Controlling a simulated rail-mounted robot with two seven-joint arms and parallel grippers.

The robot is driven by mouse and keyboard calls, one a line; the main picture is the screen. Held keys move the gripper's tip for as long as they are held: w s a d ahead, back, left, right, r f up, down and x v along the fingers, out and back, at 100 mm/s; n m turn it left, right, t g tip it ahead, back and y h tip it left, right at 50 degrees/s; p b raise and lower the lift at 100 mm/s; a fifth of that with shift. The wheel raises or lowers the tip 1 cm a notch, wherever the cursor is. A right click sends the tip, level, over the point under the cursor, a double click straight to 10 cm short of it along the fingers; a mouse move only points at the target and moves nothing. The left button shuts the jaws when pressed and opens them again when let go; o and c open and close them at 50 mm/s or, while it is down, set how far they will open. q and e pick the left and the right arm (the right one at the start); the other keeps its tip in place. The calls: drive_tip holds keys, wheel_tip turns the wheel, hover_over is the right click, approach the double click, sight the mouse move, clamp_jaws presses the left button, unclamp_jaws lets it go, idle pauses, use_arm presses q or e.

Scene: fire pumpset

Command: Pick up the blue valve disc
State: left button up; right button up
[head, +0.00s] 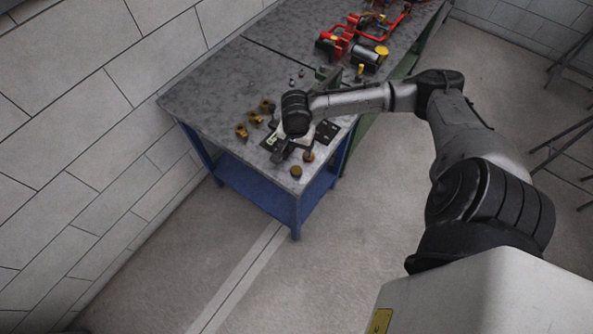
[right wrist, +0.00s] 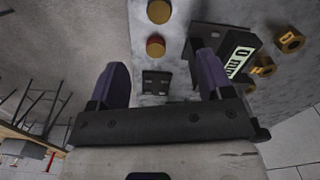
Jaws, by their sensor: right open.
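I cannot make out a clearly blue valve disc. In the head view two small bluish-purple pieces, one (head: 291,83) nearer and one (head: 301,73) farther, lie on the grey bench top (head: 215,90), too small to identify. My right gripper (head: 280,153) points down over the bench's near end. In the right wrist view its jaws (right wrist: 163,66) are apart, with nothing held between them. Ahead of them lie an orange-brown disc (right wrist: 155,47) and a brass disc (right wrist: 158,11). My left gripper is not in view.
Several brass fittings (head: 242,131) stand left of my gripper. A digital gauge (right wrist: 238,55) lies close to the right finger, and a black plate (right wrist: 156,84) lies between the fingers. Red pipework (head: 338,45) fills the far bench. A wall is at left.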

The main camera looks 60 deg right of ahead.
hover_over(297, 169)
drive_tip(key=f, duration=0.4)
drive_tip(key=f+b, duration=0.1)
drive_tip(key=f, duration=0.3)
drive_tip(key=shift+w+a, duration=0.1)
drive_tip(key=shift+a, duration=0.1)
drive_tip(key=shift+d+f+b, duration=0.1)
drive_tip(key=shift+f+b, duration=0.2)
drive_tip(key=shift+f, duration=2.6)
drive_tip(key=c, duration=1.1)
drive_tip(key=shift+c, duration=0.2)
drive_tip(key=shift+r, duration=0.15)
